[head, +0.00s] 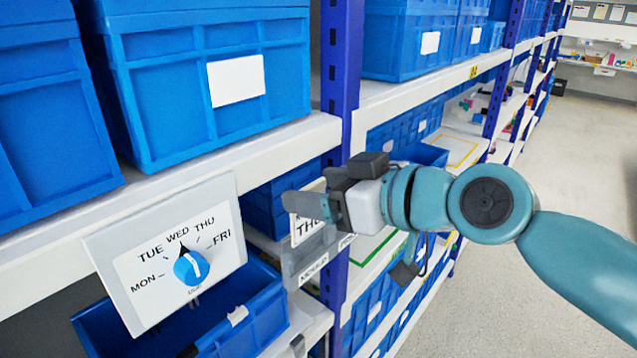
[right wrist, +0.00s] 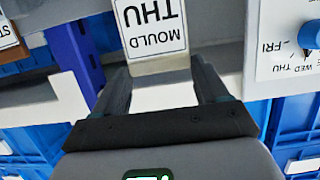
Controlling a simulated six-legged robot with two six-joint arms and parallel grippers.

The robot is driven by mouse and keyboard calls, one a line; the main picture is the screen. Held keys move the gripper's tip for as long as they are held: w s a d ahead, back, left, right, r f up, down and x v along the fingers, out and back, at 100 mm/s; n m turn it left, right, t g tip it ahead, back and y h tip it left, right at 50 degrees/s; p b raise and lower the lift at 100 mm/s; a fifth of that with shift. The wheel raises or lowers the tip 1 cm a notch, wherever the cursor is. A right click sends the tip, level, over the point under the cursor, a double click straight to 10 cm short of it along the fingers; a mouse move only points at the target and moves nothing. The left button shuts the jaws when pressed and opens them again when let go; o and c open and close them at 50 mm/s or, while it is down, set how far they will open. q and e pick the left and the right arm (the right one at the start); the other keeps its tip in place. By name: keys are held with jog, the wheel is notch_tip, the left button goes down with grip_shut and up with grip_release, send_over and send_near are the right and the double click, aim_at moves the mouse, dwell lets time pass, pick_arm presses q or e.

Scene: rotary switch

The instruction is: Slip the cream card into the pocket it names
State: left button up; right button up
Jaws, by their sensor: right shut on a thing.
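My right gripper (head: 318,207) is shut on the cream card (right wrist: 152,42), which is printed MOULD THU and appears upside down in the right wrist view. In the head view the card (head: 305,228) is partly hidden behind the gripper. It is held upright at the shelf upright, just above a grey pocket holder (head: 303,252) with small white labels. The label words are too small to read surely, and I cannot tell whether the card's lower edge touches a pocket. My left gripper is not in view.
A white dial panel (head: 125,265) marked MON to FRI hangs left of the holder. Its blue knob (head: 190,267) has a black pointer towards WED. Blue bins (head: 170,90) fill the shelves. A blue upright (head: 340,80) stands behind the gripper. The floor (head: 560,160) at right is clear.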

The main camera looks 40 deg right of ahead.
jog(key=f+b, duration=0.1)
jog(key=f, duration=0.1)
jog(key=f+b, duration=0.1)
jog(key=b, duration=0.1)
jog(key=shift+w+d+f, duration=0.1)
jog(key=shift+w+f, duration=0.1)
jog(key=shift+f, duration=0.15)
jog(key=o, duration=1.1)
jog(key=shift+s, duration=0.1)
jog(key=shift+w+f, duration=0.1)
jog(key=shift+w, duration=0.15)
jog(key=b+v, duration=0.4)
jog(key=v, duration=1.2)
jog(key=shift+s+d, duration=0.1)
jog(key=shift+s, duration=0.1)
